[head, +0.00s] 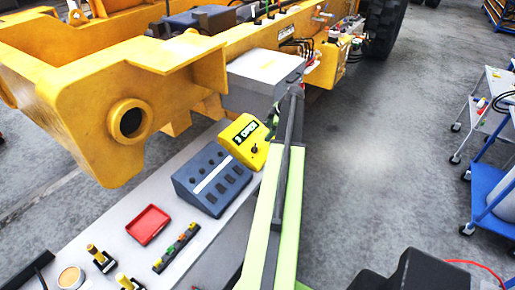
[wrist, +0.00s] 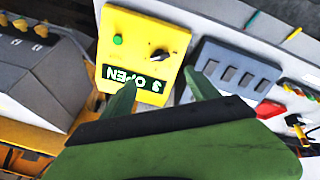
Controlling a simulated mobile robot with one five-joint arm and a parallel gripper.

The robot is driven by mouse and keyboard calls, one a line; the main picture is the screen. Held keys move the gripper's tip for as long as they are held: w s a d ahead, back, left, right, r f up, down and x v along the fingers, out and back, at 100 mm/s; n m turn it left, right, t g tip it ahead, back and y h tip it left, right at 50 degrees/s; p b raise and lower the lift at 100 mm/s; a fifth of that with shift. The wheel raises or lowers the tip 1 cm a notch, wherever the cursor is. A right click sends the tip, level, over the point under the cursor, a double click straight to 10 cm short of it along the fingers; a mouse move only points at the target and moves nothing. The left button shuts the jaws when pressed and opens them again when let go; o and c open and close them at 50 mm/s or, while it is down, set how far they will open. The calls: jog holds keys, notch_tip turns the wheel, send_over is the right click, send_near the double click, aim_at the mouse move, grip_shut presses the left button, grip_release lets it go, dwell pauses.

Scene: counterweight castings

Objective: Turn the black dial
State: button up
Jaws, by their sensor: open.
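The black dial (wrist: 159,54) sits on the face of a yellow control box (wrist: 129,39) in the wrist view, beside a green button (wrist: 118,40). A black label on the box reads "3 OPEN". In the head view the box (head: 237,128) stands on the grey bench, and the dial (head: 254,149) is a small dark spot on it. My gripper (wrist: 160,93) is open and empty, its two green fingers spread at the label edge of the box. The dial lies beyond the fingertips, and I see no contact with it. In the head view my gripper is mostly hidden behind my arm.
A dark blue-grey switch panel (head: 207,187) stands beside the box. A red tray (head: 148,225) and a strip of coloured knobs (head: 177,247) lie nearer on the bench. A large yellow machine frame (head: 75,100) rises on the left. Carts (head: 496,200) stand right; the floor between is clear.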

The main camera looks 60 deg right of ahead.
aim_at(256, 146)
jog(key=b+x, duration=1.2)
jog(key=x, duration=0.3)
jog(key=shift+w+f+b, duration=0.1)
jog(key=shift+f+b, duration=0.1)
jog(key=shift+b, duration=0.1)
jog(key=shift+r, duration=0.15)
jog(key=shift+c, duration=0.3)
jog(key=c, duration=1.2)
jog(key=shift+d+r, duration=0.1)
jog(key=shift+d, duration=0.1)
jog(key=shift+c, duration=0.5)
jog(key=shift+a, duration=0.1)
